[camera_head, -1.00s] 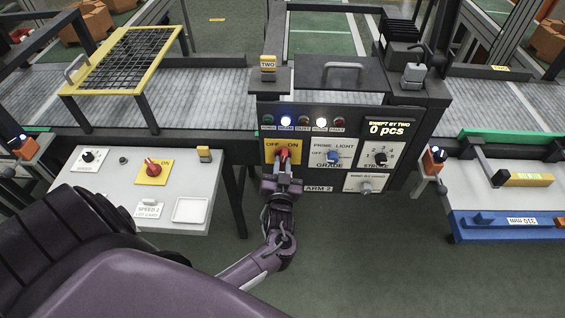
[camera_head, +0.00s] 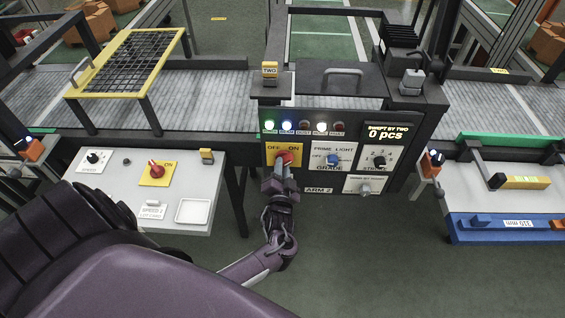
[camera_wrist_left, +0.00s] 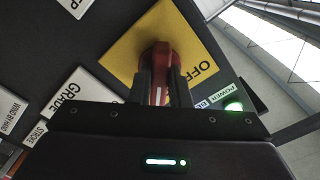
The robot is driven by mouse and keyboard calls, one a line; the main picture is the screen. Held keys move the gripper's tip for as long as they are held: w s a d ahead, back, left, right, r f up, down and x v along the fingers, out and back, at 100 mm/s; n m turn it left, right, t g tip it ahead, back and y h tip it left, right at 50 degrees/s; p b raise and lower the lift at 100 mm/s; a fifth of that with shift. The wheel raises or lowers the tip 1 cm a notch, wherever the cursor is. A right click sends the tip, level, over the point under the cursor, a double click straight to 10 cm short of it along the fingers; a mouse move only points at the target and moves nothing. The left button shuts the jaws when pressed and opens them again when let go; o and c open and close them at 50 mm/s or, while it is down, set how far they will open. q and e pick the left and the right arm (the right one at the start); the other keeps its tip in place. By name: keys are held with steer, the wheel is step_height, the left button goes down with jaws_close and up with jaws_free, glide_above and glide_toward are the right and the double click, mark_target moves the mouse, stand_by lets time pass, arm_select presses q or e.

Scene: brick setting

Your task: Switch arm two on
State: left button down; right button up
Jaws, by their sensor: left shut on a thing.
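The arm 2 panel (camera_head: 335,190) is a dark box with an "ARM 2" label at its lower edge. Its red rotary switch (camera_head: 284,158) sits on a yellow OFF/ON plate (camera_head: 270,148). My left gripper (camera_head: 282,170) reaches up from below and is shut on the red switch. In the left wrist view the gripper's fingers (camera_wrist_left: 161,88) stand on both sides of the red switch (camera_wrist_left: 158,62); ON is hidden there. The green POWER lamp (camera_head: 269,127) is lit and also glows in the wrist view (camera_wrist_left: 233,105). My right gripper is out of view.
The panel also carries GRADE (camera_head: 333,159) and STROKE (camera_head: 379,159) knobs and a display reading 0 pcs (camera_head: 386,134). A grey desk (camera_head: 120,195) with another red switch (camera_head: 156,169) stands left. A blue-fronted bench (camera_head: 505,225) stands right. A conveyor (camera_head: 200,95) runs behind.

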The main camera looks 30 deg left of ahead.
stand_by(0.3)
arm_select(q)
steer(key=c, duration=1.4)
jaws_free()
steer(key=shift+o, duration=0.2)
steer(key=b+v, duration=0.1)
steer(key=v, duration=0.6)
steer(key=shift+s+b, duration=0.35)
steer(key=shift+d, duration=0.15)
